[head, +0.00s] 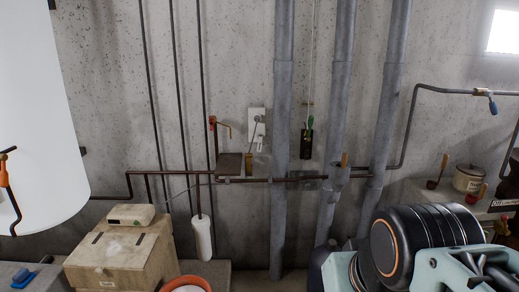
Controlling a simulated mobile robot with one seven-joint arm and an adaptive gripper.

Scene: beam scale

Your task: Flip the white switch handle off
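A white switch plate (257,117) is on the concrete wall near the middle of the head view, left of the thick grey pipes. Its small white handle (260,145) hangs at the plate's lower part, and a thin cord shows beside it. The handle's exact position is too small to tell. My arm is in the near bottom right corner, well apart from the switch. What looks like my gripper (478,272) shows there in pale green and dark parts, cut off by the picture edge. Its fingertips are not clear, and I cannot see anything held.

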